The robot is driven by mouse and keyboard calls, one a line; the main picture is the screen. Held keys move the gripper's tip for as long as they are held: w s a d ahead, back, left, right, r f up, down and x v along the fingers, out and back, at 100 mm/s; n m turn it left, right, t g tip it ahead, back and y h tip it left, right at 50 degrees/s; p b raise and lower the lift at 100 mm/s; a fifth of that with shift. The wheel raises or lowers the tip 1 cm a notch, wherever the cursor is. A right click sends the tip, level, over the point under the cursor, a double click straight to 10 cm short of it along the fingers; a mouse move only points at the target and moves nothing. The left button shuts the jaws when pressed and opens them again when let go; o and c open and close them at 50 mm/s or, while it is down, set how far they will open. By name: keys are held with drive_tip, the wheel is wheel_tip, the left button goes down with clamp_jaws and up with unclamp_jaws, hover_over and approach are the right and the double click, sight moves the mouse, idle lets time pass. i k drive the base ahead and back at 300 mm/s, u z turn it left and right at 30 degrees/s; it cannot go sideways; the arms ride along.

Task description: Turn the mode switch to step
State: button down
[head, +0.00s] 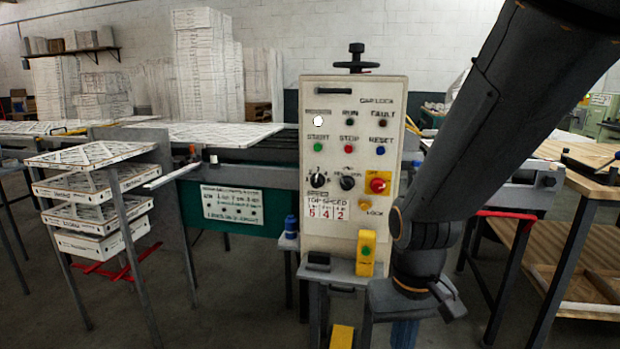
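The pale control panel (355,110) stands upright in the middle of the head view. Two black rotary knobs sit side by side low on it: a left knob (318,180) and a right knob (347,183). The small lettering around them is too blurred to read, so I cannot tell which is the mode switch or where either points. My gripper (420,298) is at the lower end of my dark arm, right of the panel and below the knobs, apart from both. Its fingers cannot be made out.
A red rotary handle on a yellow plate (378,183) is right of the knobs. Start, stop and reset buttons (349,149) are above. Boxed filters (90,215) are stacked left.

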sight(347, 182)
drive_tip(key=u, duration=1.95)
drive_tip(key=i, duration=0.9)
drive_tip(key=z, duration=2.55)
